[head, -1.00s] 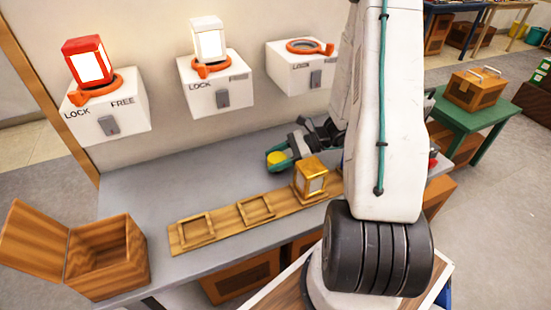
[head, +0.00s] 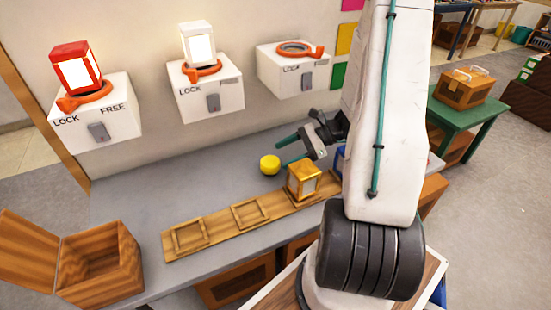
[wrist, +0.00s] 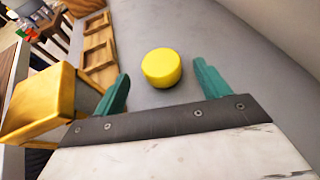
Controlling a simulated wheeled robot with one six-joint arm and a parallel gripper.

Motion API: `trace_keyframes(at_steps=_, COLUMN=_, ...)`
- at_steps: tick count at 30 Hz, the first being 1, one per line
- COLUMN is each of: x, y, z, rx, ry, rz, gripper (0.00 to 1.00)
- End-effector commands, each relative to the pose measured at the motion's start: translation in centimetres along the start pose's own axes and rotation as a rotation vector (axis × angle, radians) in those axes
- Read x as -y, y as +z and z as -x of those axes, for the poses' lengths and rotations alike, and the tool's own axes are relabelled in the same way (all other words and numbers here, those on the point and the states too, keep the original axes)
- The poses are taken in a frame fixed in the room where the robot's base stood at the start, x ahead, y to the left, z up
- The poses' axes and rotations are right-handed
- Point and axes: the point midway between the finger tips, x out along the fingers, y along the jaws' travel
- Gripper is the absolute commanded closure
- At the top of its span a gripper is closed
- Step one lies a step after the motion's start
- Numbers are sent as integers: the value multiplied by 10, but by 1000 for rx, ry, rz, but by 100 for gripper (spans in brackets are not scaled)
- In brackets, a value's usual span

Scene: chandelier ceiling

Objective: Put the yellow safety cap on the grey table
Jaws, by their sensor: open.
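The yellow safety cap (head: 270,165) is a short round cylinder standing on the grey table (head: 150,195), behind the wooden rack. In the wrist view the cap (wrist: 161,68) lies just beyond and between the tips of my open gripper (wrist: 163,85). The green fingers are apart and do not touch it. In the head view my gripper (head: 280,152) is low over the table, to the right of the cap, and holds nothing. Part of the table is hidden behind my arm.
A wooden rack (head: 212,222) with square frames lies along the table front, a gold lantern (head: 303,181) at its right part. An open wooden box (head: 100,265) stands at front left. White lock boxes (head: 95,115) are on the wall, two bearing lanterns. The table's left middle is clear.

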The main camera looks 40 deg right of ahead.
Motion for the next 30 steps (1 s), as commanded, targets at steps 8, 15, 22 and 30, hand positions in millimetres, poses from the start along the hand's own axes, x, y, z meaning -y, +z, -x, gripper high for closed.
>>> trace_keyframes(at_steps=8, x=-7, y=29, z=5, rx=-42, ry=75, rz=96, gripper=25)
trace_keyframes(at_steps=15, x=-45, y=110, z=-16, rx=-177, ry=325, rz=418, gripper=25)
trace_keyframes(at_steps=22, x=-108, y=184, z=-29, rx=-337, ry=612, rz=826, gripper=25)
trace_keyframes(at_steps=30, x=-183, y=236, z=-19, rx=-529, ry=896, rz=1322, gripper=25)
